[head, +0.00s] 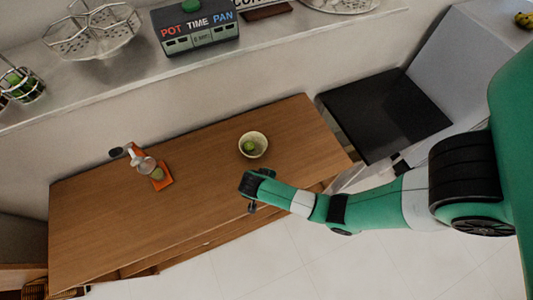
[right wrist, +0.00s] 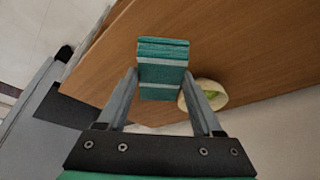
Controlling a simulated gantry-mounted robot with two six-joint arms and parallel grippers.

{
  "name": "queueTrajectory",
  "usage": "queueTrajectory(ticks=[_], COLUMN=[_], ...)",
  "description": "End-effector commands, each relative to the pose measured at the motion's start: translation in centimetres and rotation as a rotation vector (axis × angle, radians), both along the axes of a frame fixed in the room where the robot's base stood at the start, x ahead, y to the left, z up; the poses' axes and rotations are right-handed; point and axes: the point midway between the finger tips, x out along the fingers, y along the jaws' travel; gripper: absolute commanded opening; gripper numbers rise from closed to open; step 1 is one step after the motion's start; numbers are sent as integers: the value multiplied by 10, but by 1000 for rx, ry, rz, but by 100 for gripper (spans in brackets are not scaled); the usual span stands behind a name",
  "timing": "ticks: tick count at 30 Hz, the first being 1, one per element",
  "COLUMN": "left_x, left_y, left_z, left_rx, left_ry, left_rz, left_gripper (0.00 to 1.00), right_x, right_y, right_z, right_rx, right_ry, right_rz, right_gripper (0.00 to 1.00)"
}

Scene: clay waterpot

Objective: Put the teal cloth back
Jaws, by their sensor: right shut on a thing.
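My right gripper (head: 256,188) is over the front right part of the wooden table, just in front of the bowl. In the right wrist view my right gripper (right wrist: 161,74) is shut on the teal cloth (right wrist: 163,52), a folded teal piece with pale stripes held between the fingertips. In the head view I cannot make out the cloth at the green and black gripper. My left gripper is not in view.
A pale bowl (head: 262,150) with something green in it stands on the wooden table (head: 210,170); the bowl (right wrist: 215,87) also shows beside the right finger. The table's middle is clear.

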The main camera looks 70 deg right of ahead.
Motion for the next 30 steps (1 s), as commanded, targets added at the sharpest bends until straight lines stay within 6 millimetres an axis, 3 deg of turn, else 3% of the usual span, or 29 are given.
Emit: queueTrajectory(ticks=[1, 3, 13, 19, 30], left_x=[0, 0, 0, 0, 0], left_y=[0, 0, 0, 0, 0], left_z=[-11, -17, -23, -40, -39], left_rx=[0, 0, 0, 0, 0], left_ry=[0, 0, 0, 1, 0], left_rz=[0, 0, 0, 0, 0], left_gripper=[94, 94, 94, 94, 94], right_x=[1, 3, 7, 8, 8], right_y=[-9, -20, -37, -42, -42], right_z=[-19, -32, -50, -83, -87], right_rx=[1, 1, 1, 1, 1], right_ry=[5, 5, 2, 4, 2], right_rz=[-4, -2, 1, 2, 1], right_gripper=[0, 0, 0, 0, 0])
